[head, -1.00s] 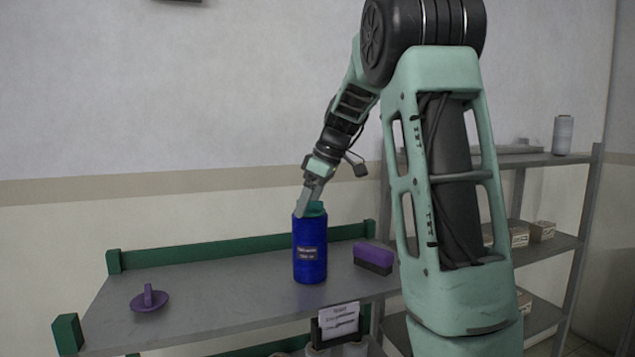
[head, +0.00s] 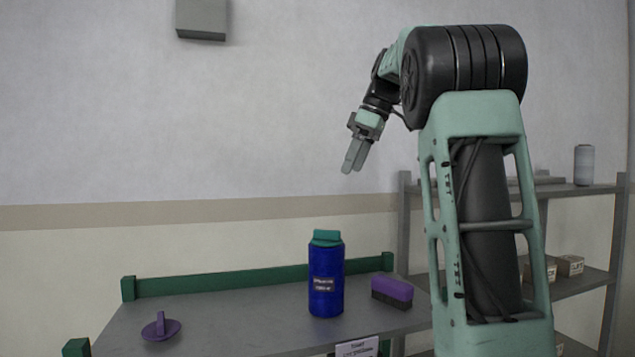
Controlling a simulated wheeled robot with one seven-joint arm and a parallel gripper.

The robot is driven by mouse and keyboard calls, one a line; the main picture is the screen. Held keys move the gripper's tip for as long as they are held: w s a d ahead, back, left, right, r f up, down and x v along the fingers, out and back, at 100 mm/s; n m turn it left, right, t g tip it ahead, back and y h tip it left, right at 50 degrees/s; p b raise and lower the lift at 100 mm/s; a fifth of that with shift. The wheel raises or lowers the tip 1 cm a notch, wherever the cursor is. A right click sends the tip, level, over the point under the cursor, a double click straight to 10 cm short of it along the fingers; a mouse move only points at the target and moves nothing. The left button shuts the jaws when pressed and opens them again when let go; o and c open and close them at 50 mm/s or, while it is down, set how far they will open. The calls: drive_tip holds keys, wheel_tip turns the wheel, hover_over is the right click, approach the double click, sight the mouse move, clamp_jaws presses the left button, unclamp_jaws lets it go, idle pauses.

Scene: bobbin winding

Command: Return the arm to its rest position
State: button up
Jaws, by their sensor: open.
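My gripper (head: 353,169) is in the air, above and a little right of the blue bottle, clear of everything. Its two fingers point down and to the left. It is open with nothing between the fingers. My arm is folded up and back at the right of the view. The blue bottle (head: 326,278) with a teal cap (head: 327,238) stands upright on the grey table (head: 240,312) and carries a small label.
A purple brush-like block (head: 392,291) lies right of the bottle. A purple knobbed disc (head: 161,328) lies at the left. A green rail (head: 220,278) edges the table's back. Grey shelves (head: 585,277) at the right hold small boxes (head: 569,265) and a pale spool (head: 584,165).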

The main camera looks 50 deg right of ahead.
drive_tip(key=shift+r, duration=0.1)
drive_tip(key=w+a+f+g+y+b, duration=0.1)
drive_tip(key=w+a+f, duration=0.3)
drive_tip(key=a+f, duration=0.3)
drive_tip(key=w+a+f+g+b, duration=0.1)
drive_tip(key=w+a+f, duration=0.3)
drive_tip(key=a, duration=0.6)
drive_tip(key=s+a+f+n+g, duration=0.1)
drive_tip(key=s+a+f, duration=0.2)
drive_tip(key=a+f, duration=1)
drive_tip(key=s+a+f+n+g+b, duration=0.1)
drive_tip(key=s+a+f, duration=0.35)
drive_tip(key=a, duration=0.25)
drive_tip(key=s+a+f+b, duration=0.1)
drive_tip(key=s+a+f, duration=0.2)
drive_tip(key=s+a, duration=0.25)
drive_tip(key=s+a+f+n+h, duration=0.1)
drive_tip(key=s+a+f, duration=0.3)
drive_tip(key=s+f, duration=0.4)
drive_tip(key=s+h, duration=0.1)
drive_tip(key=s, duration=0.2)
drive_tip(key=shift+s+f+b, duration=0.3)
drive_tip(key=shift+s+b, duration=0.05)
drive_tip(key=shift+b, duration=0.05)
